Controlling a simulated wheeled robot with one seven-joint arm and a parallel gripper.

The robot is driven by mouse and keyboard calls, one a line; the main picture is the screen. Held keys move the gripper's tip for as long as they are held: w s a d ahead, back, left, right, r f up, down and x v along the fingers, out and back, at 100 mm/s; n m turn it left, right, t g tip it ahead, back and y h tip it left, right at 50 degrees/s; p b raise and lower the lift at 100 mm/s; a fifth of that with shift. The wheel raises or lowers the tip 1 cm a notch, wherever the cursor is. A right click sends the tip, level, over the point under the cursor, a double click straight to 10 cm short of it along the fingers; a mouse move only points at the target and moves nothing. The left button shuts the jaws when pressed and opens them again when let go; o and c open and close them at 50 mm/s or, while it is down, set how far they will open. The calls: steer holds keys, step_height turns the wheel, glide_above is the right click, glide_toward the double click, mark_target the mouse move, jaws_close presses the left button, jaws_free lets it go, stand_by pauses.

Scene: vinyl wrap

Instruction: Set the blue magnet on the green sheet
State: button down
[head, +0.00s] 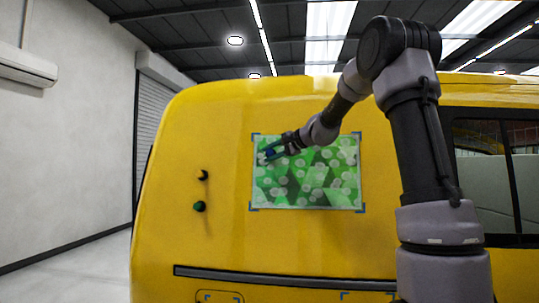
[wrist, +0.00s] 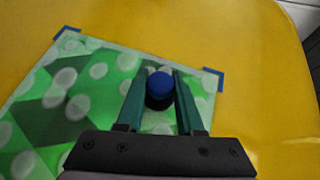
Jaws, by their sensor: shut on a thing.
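The green sheet (head: 310,185) with pale dots lies flat on the yellow van side, inside blue corner marks; it also shows in the wrist view (wrist: 85,95). My gripper (head: 271,154) is at the sheet's upper left part in the head view. In the wrist view my gripper (wrist: 160,85) has its two teal fingers on either side of the blue magnet (wrist: 160,82), shut on it. The magnet has a blue cap and a dark lower part. It appears over the sheet near one corner; I cannot tell whether it touches the surface.
A dark trim strip (head: 280,278) runs below the sheet. A window (head: 490,170) is at right, behind my arm.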

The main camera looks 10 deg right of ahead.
steer(key=shift+w+d+f, duration=0.1)
steer(key=shift+w+d, duration=0.1)
steer(key=shift+w, duration=0.3)
stand_by(0.7)
steer(key=shift+c, duration=2.3)
jaws_free()
steer(key=v, duration=1.1)
steer(key=s+a+f+n+g+h, duration=0.1)
steer(key=s+a+f+n, duration=0.15)
steer(key=s, duration=0.55)
steer(key=s+a+f+n+g+h, duration=0.1)
steer(key=s+a+f+g, duration=0.15)
steer(key=s, duration=0.55)
steer(key=s+d+f+n+h, duration=0.1)
steer(key=s+d+f+h, duration=0.1)
steer(key=s+f, duration=0.3)
steer(key=s+d+f+n+h, duration=0.1)
steer(key=s+f+h, duration=0.2)
steer(key=s, duration=1)
step_height(320, 180, down, 3)
steer(key=shift+d+f, duration=0.15)
steer(key=shift+d, duration=0.25)
